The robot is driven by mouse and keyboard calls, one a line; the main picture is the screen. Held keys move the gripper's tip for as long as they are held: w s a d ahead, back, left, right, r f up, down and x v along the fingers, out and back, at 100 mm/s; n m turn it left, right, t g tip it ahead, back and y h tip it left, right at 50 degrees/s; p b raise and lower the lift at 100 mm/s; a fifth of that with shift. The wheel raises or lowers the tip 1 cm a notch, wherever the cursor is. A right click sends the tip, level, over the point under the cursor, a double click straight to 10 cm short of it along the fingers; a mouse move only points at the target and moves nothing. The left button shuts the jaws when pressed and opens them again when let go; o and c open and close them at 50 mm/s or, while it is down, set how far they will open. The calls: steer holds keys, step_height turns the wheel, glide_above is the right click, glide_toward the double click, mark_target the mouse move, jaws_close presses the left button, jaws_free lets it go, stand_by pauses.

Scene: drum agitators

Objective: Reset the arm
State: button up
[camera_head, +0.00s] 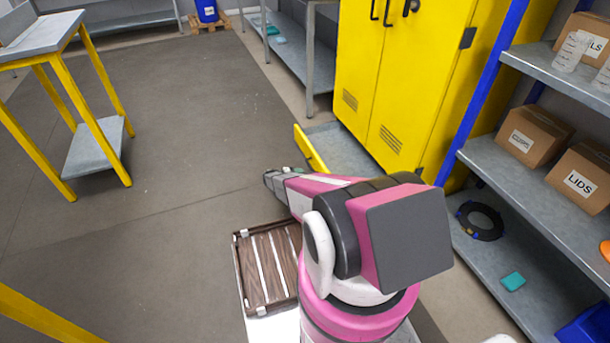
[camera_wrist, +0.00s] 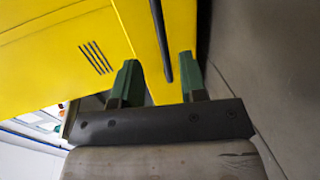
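My arm (camera_head: 345,240), pink, white and dark grey, is folded low in front of my body in the head view. Its forearm reaches to the left. My gripper (camera_wrist: 158,62) shows two green fingers standing apart in the wrist view, with nothing held between them. The yellow cabinet (camera_wrist: 60,50) and a dark bar-like handle (camera_wrist: 161,40) show beyond the fingers. I cannot tell how far off they are. In the head view the finger detail is too small to read.
The yellow cabinet (camera_head: 400,80) stands ahead to the right. Grey shelves (camera_head: 520,190) with boxes (camera_head: 533,135) are at the right. A slatted brown tray (camera_head: 254,308) lies beside my arm. A yellow-legged table (camera_head: 40,42) is at the left. The grey floor (camera_head: 185,130) between is clear.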

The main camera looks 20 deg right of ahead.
steer(key=shift+a+r, duration=0.1)
steer(key=shift+a, duration=0.4)
steer(key=shift+s+r, duration=0.1)
